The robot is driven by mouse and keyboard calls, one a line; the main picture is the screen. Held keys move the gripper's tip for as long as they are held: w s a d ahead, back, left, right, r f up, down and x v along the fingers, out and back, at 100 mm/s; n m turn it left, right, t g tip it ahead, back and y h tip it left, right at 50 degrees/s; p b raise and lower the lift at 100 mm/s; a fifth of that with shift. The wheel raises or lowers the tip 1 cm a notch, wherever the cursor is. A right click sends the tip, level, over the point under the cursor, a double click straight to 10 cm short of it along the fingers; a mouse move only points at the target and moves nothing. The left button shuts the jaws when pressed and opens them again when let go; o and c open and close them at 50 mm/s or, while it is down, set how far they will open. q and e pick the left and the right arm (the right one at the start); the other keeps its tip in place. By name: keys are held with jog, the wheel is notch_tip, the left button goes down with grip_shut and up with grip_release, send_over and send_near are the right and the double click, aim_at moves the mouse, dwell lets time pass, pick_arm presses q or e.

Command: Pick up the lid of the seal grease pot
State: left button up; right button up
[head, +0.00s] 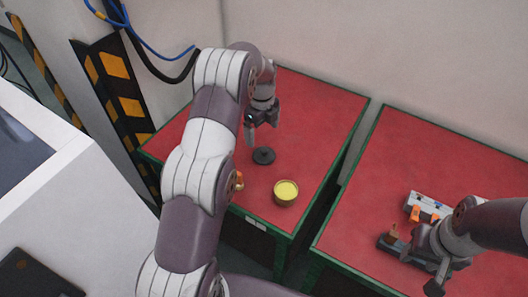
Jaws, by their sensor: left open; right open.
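The seal grease pot (285,194) stands open on the left red table, with yellow grease showing inside it. A dark round lid (264,156) with a small knob lies flat on the same table, behind and to the left of the pot. My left gripper (262,135) is open and points down just behind and above the lid; I cannot tell whether a finger touches it. My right gripper (425,268) is over the right table at the lower right; its fingers are only partly visible.
The left red table (318,120) is clear behind and right of the pot. A small orange item (239,181) is partly hidden by my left arm. On the right table (420,150) are a grey block with orange parts (428,207) and a dark tool (393,241). A gap separates the tables.

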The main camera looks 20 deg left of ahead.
pick_arm(q)
send_over(265, 150)
jog(key=f, duration=0.4)
jog(key=shift+a+f+p, duration=0.2)
jog(key=shift+a+p, duration=0.1)
jog(key=shift+a, duration=0.05)
jog(key=f, duration=0.2)
jog(key=f+p, duration=0.1)
jog(key=f, duration=0.3)
jog(key=shift+d+p, duration=0.35)
jog(key=shift+d, duration=0.05)
jog(key=shift+f, duration=0.2)
jog(key=shift+r, duration=0.1)
jog(key=c, duration=0.9)
pick_arm(e)
jog(key=shift+w+r, duration=0.25)
jog(key=shift+r, duration=0.9)
